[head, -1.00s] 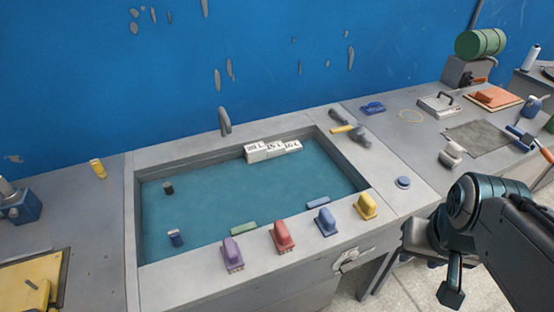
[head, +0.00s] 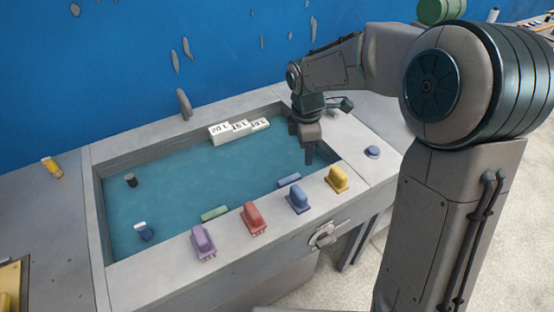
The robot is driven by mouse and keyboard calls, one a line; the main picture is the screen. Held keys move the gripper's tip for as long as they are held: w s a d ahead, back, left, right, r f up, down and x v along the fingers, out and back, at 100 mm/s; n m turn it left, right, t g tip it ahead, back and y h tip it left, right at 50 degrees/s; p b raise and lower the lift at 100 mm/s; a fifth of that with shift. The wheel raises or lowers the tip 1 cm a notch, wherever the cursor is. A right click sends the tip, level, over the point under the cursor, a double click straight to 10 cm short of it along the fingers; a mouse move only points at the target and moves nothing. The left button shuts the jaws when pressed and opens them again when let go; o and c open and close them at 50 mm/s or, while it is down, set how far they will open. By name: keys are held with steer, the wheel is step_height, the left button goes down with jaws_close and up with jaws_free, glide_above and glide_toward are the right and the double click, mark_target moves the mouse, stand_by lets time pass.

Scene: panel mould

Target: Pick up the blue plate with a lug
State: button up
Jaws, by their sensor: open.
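My gripper (head: 309,156) points down over the right end of the teal-floored basin (head: 120,262), in the head view. It is open with nothing seen between its fingers, which overlap from this side. The blue plate with a lug cannot be made out now. The spot on the back right counter where a small blue lugged piece showed earlier is behind my arm. A round blue disc (head: 372,152) lies on the right rim, to the right of my gripper, apart from it.
Purple (head: 203,242), red (head: 253,217), blue (head: 299,199) and yellow (head: 338,179) handled blocks line the front rim. White labelled blocks (head: 238,130) stand at the back. A blue strip (head: 289,180) and green strip (head: 214,213) lie near the front wall.

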mark_target(289, 178)
steer(key=w+a+f+n, duration=0.4)
steer(key=w+f+n, duration=0.1)
steer(key=shift+g+y, duration=0.3)
steer(key=shift+y, duration=0.1)
steer(key=f, duration=1.3)
steer(key=shift+s+d+f, duration=0.1)
steer(key=shift+s+f, duration=0.05)
steer(key=shift+s, duration=0.05)
jaws_close()
